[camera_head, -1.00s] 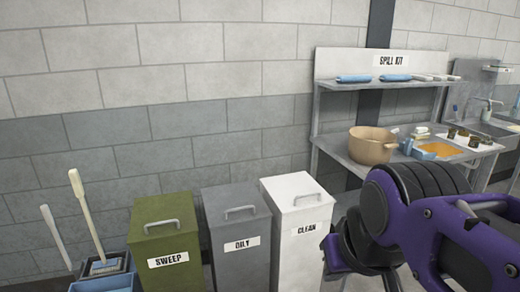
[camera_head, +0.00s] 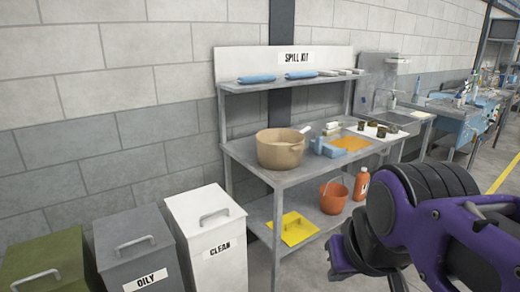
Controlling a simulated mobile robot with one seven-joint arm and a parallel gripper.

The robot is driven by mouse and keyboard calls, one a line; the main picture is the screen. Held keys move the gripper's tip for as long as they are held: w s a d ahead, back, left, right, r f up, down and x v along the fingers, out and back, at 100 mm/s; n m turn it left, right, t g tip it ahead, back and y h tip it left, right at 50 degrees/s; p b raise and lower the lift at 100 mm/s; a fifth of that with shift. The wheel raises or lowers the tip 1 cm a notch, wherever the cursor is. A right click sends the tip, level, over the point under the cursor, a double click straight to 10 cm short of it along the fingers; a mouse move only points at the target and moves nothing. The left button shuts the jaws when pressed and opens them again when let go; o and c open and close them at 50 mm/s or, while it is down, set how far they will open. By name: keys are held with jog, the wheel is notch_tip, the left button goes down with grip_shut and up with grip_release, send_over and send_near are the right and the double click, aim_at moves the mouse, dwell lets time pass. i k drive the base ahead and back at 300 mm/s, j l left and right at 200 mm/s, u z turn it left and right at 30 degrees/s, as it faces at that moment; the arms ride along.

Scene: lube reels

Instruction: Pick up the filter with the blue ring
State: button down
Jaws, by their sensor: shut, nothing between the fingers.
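Several small dark round items, likely the filters (camera_head: 381,131), stand on a white mat or tray (camera_head: 401,136) at the right end of the workbench. They are too small for me to make out a blue ring on any of them. My purple and black arm fills the lower right of the head view, in front of the bench's right side and well nearer than the dark items. I cannot make out gripper fingers in the view.
The grey workbench (camera_head: 250,160) holds a tan pot (camera_head: 280,150), an orange-filled tray (camera_head: 350,143) and blue items. Its lower shelf holds a yellow tray (camera_head: 293,230), an orange bucket (camera_head: 333,197) and an orange bottle (camera_head: 361,185). Bins, including the white CLEAN bin (camera_head: 210,240), stand left.

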aim_at(457, 99)
jog(key=i+l+z, duration=0.2)
jog(key=l+z, duration=0.25)
jog(key=i+l+z, duration=0.15)
jog(key=z, duration=0.25)
jog(key=i+l+z, duration=0.2)
jog(key=i+z, duration=0.2)
jog(key=i+l+z, duration=0.1)
jog(key=i+z, duration=0.35)
jog(key=i, duration=1.3)
jog(key=i+l+u, duration=0.1)
jog(key=i+u, duration=0.15)
jog(key=i, duration=0.3)
jog(key=i+l+u, duration=0.25)
jog(key=i, duration=0.3)
jog(key=i+l+u, duration=0.25)
jog(key=i, duration=0.25)
